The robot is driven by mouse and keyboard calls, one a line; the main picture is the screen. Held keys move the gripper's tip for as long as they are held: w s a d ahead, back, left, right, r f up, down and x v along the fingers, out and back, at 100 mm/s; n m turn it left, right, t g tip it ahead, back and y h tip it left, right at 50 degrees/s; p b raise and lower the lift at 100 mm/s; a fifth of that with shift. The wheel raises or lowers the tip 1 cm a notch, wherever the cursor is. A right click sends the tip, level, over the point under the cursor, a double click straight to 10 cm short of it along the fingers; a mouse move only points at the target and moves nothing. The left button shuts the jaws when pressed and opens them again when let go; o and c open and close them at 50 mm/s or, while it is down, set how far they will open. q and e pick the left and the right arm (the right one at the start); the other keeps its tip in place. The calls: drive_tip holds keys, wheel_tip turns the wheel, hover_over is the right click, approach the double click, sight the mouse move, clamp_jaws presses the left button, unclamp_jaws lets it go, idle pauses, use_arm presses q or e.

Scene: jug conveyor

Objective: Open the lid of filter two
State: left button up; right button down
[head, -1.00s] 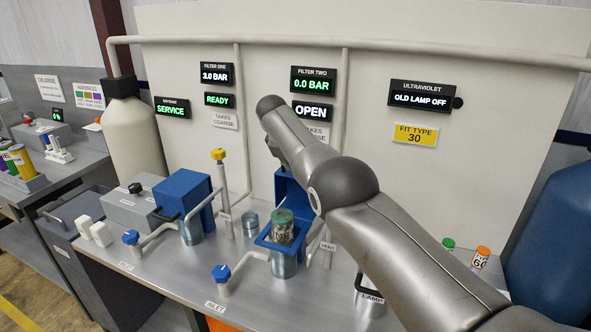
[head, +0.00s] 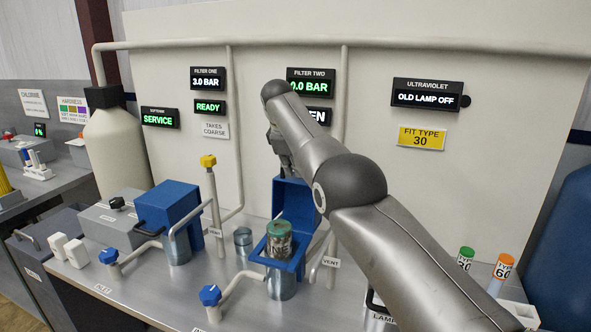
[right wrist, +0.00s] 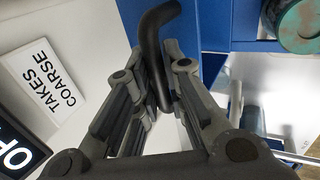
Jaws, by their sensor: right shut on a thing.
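Filter two's blue lid (head: 293,199) stands raised behind its open housing (head: 281,287). A dark cartridge with a green top (head: 278,240) sits in the housing's opening. My right gripper (head: 284,160) is above the lid, partly hidden by my arm. In the right wrist view, my right gripper (right wrist: 160,72) is shut on the black lid handle (right wrist: 158,40), beside the blue lid (right wrist: 208,22). The filter two display (head: 318,117) is partly covered by my arm; "EN" shows. My left gripper is not in view.
Filter one (head: 170,208) stands left with its blue lid down. A yellow-topped valve (head: 209,161) and a blue-knobbed valve (head: 210,295) stand near filter two. A small metal cup (head: 243,240) is between the filters. Orange-topped (head: 503,267) and green-topped (head: 466,256) tubes stand right.

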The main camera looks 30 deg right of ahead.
drive_tip(key=shift+w+a+r, duration=0.25)
drive_tip(key=shift+a+r, duration=0.1)
drive_tip(key=shift+r, duration=0.05)
drive_tip(key=c, duration=1.5)
unclamp_jaws()
drive_tip(key=shift+c, duration=0.2)
drive_tip(key=shift+o, duration=0.3)
drive_tip(key=shift+s, duration=0.15)
drive_tip(key=shift+f, duration=0.1)
drive_tip(key=shift+a, duration=0.1)
drive_tip(key=shift+s+a+r, duration=0.1)
drive_tip(key=shift+a+r, duration=0.05)
drive_tip(key=shift+r, duration=0.55)
drive_tip(key=v, duration=1)
drive_tip(key=shift+s+d+r, duration=0.2)
drive_tip(key=shift+s, duration=0.15)
